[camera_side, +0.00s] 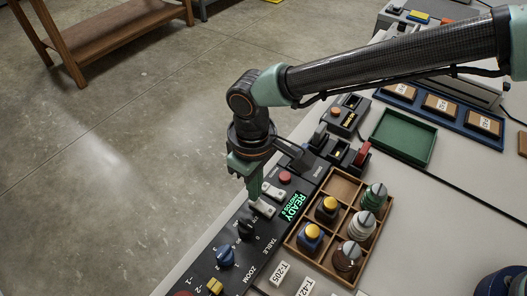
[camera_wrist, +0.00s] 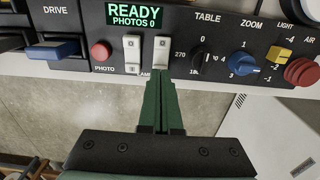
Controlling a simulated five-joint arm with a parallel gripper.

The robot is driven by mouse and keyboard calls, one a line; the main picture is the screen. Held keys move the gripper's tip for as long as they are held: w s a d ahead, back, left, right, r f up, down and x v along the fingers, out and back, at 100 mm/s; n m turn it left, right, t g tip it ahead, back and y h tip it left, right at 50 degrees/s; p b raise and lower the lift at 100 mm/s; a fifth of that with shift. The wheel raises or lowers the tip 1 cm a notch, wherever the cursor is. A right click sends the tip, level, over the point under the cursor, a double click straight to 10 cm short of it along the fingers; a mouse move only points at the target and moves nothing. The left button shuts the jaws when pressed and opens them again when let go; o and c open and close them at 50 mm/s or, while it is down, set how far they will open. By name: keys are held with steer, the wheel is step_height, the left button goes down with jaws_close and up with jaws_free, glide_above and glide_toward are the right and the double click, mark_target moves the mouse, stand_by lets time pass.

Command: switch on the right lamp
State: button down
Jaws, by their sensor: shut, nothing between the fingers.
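Two white rocker switches sit side by side on the dark control panel, above a partly hidden label. The right lamp switch (camera_wrist: 162,47) is in the wrist view, just left of the TABLE dial. It also shows in the side view (camera_side: 264,209). The left lamp switch (camera_wrist: 132,50) is beside it, and also in the side view (camera_side: 273,191). My gripper (camera_wrist: 160,76) is shut and empty, pointing at the right switch. Its green fingertips (camera_side: 252,199) overlap the near end of that switch; I cannot tell if they touch it. Whether either lamp is lit I cannot tell.
Near the switches are a red PHOTO button (camera_wrist: 101,51), a green display (camera_wrist: 135,15) reading READY PHOTOS 0, a black TABLE dial (camera_wrist: 201,58) and a blue ZOOM knob (camera_wrist: 241,63). A wooden compartment tray (camera_side: 297,241) with knobbed pieces stands beside the panel.

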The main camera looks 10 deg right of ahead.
steer(key=shift+f, duration=0.9)
stand_by(0.3)
steer(key=shift+r, duration=3.55)
